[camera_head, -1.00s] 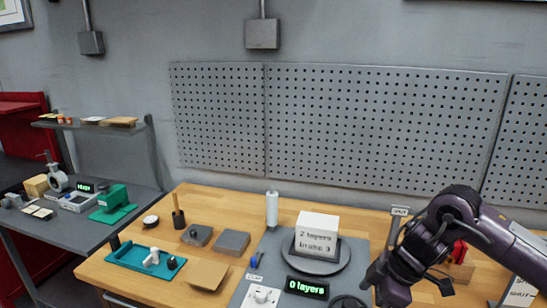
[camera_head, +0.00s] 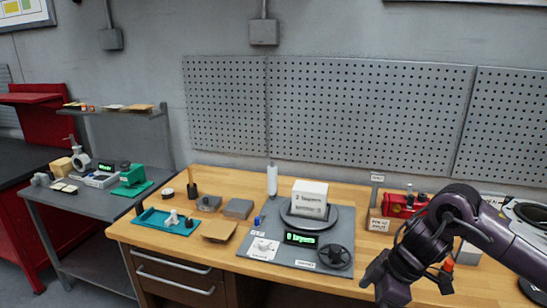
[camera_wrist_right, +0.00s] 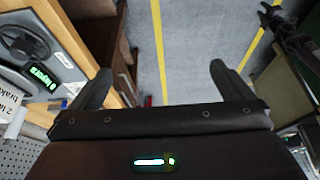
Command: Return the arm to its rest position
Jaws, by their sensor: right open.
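My right arm (camera_head: 470,225) comes in from the right of the head view, bent, with its wrist hanging down in front of the right part of the wooden bench. My right gripper (camera_wrist_right: 160,70) is open and empty in the right wrist view, its two dark fingers wide apart above grey floor. In the head view the gripper end is low in the frame, and its fingers are hard to make out. My left gripper is not in view in the head picture.
The wooden bench (camera_head: 350,273) holds a grey panel with a white box (camera_head: 309,197) on a round plate, a display (camera_head: 300,239) and a black handwheel (camera_head: 335,256). A red device (camera_head: 402,206) stands behind my arm. Yellow-lined floor (camera_wrist_right: 190,45) shows beside the bench.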

